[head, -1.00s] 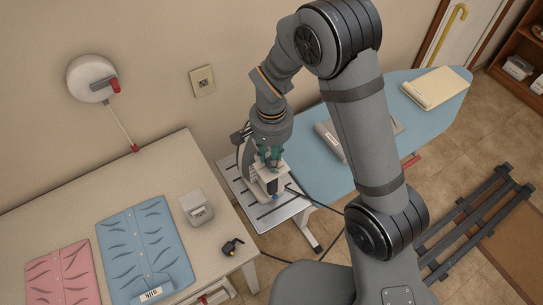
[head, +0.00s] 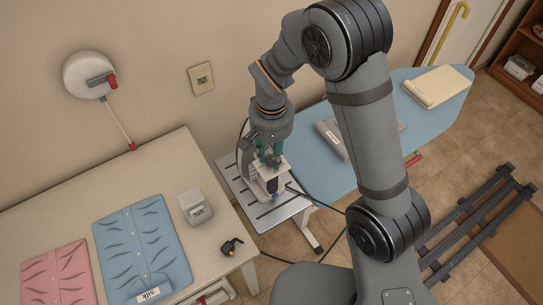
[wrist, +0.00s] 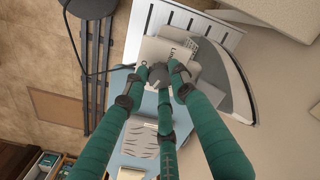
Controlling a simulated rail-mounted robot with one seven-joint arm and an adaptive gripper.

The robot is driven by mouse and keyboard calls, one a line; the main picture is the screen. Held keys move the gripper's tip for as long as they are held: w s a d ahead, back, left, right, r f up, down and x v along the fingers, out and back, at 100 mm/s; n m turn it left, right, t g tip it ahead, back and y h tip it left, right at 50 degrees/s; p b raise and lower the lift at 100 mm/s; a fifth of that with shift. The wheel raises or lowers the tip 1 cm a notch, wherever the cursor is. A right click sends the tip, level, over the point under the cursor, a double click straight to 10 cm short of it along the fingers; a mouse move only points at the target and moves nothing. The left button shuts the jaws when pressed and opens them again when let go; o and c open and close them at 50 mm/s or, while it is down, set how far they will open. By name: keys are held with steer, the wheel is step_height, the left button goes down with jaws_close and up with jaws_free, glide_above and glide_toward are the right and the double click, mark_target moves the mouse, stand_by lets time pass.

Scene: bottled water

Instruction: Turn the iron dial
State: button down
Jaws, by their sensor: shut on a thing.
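The iron (head: 254,184), white and grey, stands on the slatted metal rest (head: 298,206) at the end of the ironing board. In the wrist view the iron (wrist: 232,92) shows its curved grey body and a pale panel (wrist: 172,50) with partly hidden lettering. My gripper (head: 270,158) reaches down to the iron from above. In the wrist view my gripper (wrist: 161,76) has its teal fingers closed around the small grey dial (wrist: 160,74) on the panel. The dial's pointer and setting are hidden between the fingertips.
A table (head: 100,193) at left holds a blue shirt (head: 150,240) labelled silk, a pink shirt (head: 60,275) and a small grey box (head: 195,207). The blue ironing board (head: 300,165) lies right of the iron. A black cord (head: 320,200) runs from the iron.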

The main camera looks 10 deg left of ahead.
mark_target(271, 159)
steer(key=n+b, duration=0.1)
steer(key=n, duration=0.3)
steer(key=shift+n, duration=0.4)
stand_by(0.4)
steer(key=c, duration=1.4)
jaws_free()
step_height(271, 159, up, 12)
steer(key=shift+a, duration=0.1)
